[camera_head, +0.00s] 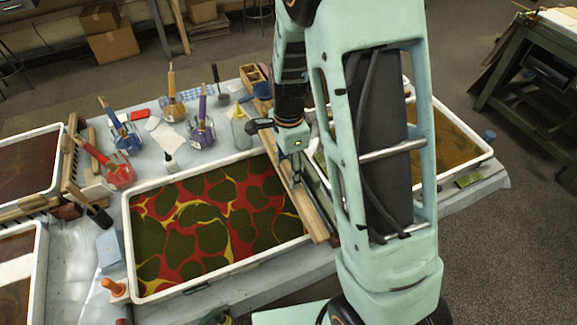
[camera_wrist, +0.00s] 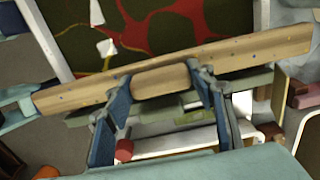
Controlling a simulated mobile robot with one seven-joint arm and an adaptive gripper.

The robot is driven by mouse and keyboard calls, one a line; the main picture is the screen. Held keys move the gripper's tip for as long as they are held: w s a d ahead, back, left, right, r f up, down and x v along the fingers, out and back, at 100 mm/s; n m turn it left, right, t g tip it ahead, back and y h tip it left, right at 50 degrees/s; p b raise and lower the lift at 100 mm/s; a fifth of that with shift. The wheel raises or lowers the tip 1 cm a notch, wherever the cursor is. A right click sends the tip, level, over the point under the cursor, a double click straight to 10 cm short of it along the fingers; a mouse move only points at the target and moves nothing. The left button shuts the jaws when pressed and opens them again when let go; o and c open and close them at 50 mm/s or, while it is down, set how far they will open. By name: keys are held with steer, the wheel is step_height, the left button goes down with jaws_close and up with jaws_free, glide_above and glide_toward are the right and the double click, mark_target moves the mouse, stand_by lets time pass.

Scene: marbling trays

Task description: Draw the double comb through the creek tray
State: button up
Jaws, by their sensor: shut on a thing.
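A long wooden bar (camera_head: 313,217), which looks like the double comb, lies along the right end of a white-rimmed tray (camera_head: 128,235) with a red, dark olive and yellow pattern. I cannot read any label naming this tray. My gripper (camera_head: 296,170) is shut on the middle of the bar; my arm hides part of it. In the wrist view the bar (camera_wrist: 265,53) runs slantwise between the blue fingers of my gripper (camera_wrist: 163,80). A greenish bar (camera_wrist: 255,82) runs beside it; I cannot tell whether they are joined. The comb's teeth, and whether they touch the surface, are hidden.
A second tray (camera_head: 455,132) with an ochre surface stands at the right, partly behind my arm. More trays (camera_head: 62,150) stand at the left. Jars with brushes (camera_head: 203,135) crowd the table behind the patterned tray. An orange-handled tool (camera_head: 113,287) stands near its front left corner.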

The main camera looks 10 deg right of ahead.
step_height(320, 180, down, 2)
steer(key=shift+f+b, duration=0.1)
steer(key=shift+b, duration=0.45)
steer(key=shift+s+a+p, duration=0.2)
steer(key=shift+a+p, duration=0.15)
steer(key=shift+a, duration=0.5)
steer(key=shift+s+a+p, duration=0.9)
steer(key=shift+a+p, duration=0.1)
steer(key=shift+a, duration=2.8)
steer(key=shift+s+a+p, duration=0.9)
steer(key=shift+a+p, duration=0.05)
steer(key=shift+a, duration=2.8)
steer(key=shift+s+a+p, duration=0.9)
steer(key=shift+a+p, duration=0.1)
steer(key=shift+a, duration=2.8)
steer(key=shift+s+a+p, duration=0.35)
steer(key=shift+s+a, duration=0.3)
steer(key=shift+a, duration=2)
steer(key=shift+s+a+p, duration=0.4)
steer(key=shift+s+a, duration=0.25)
steer(key=shift+a, duration=1.95)
steer(key=shift+s+a+p, duration=0.35)
steer(key=shift+s+a, duration=0.3)
steer(key=shift+a, duration=2)
steer(key=shift+r+p, duration=1.6)
steer(key=shift+r, duration=1)
